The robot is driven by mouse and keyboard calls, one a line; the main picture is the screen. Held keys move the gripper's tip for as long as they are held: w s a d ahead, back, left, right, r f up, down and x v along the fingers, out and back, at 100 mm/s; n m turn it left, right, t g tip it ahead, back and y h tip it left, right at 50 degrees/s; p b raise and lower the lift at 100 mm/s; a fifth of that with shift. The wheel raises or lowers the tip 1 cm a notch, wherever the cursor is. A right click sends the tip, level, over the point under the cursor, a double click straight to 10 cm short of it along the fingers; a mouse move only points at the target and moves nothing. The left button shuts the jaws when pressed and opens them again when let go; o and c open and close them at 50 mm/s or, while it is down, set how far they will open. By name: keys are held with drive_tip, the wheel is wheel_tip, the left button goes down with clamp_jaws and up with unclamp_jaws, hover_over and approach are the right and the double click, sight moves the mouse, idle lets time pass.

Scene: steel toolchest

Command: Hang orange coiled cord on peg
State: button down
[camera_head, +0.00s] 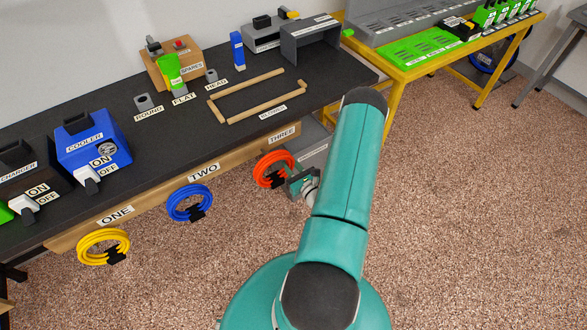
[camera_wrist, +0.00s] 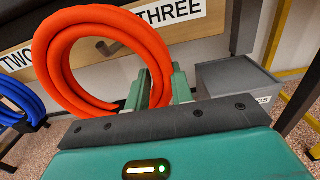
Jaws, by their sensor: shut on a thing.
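The orange coiled cord (camera_head: 272,168) is at the bench's front edge, below the THREE label (camera_head: 282,132). In the wrist view the orange coiled cord (camera_wrist: 47,58) stands upright as a thick ring facing me. My gripper (camera_head: 298,184) is shut on its lower right side; the teal fingers (camera_wrist: 158,90) show there. A dark peg (camera_wrist: 110,47) shows through the ring's opening, in front of the wooden rail with the THREE label (camera_wrist: 168,12). I cannot tell whether the peg reaches into the ring or stays behind it.
A blue coil (camera_head: 190,203) and a yellow coil (camera_head: 104,247) hang along the rail (camera_head: 150,202) under TWO and ONE. A grey box (camera_wrist: 235,90) stands right of the orange coil. The dark bench (camera_head: 190,130) carries tools and devices. Open carpet (camera_head: 470,200) lies to the right.

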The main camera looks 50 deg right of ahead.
drive_tip(key=shift+w+d+f, duration=0.25)
drive_tip(key=shift+w+f, duration=0.1)
drive_tip(key=shift+w, duration=0.45)
drive_tip(key=shift+w+d+f, duration=0.2)
drive_tip(key=shift+w+f, duration=0.15)
drive_tip(key=shift+w, duration=0.45)
drive_tip(key=shift+w+d+f, duration=0.25)
drive_tip(key=shift+w+f, duration=0.1)
drive_tip(key=shift+w, duration=0.45)
drive_tip(key=c, duration=1.1)
unclamp_jaws()
drive_tip(key=shift+c, duration=0.2)
drive_tip(key=v, duration=1.1)
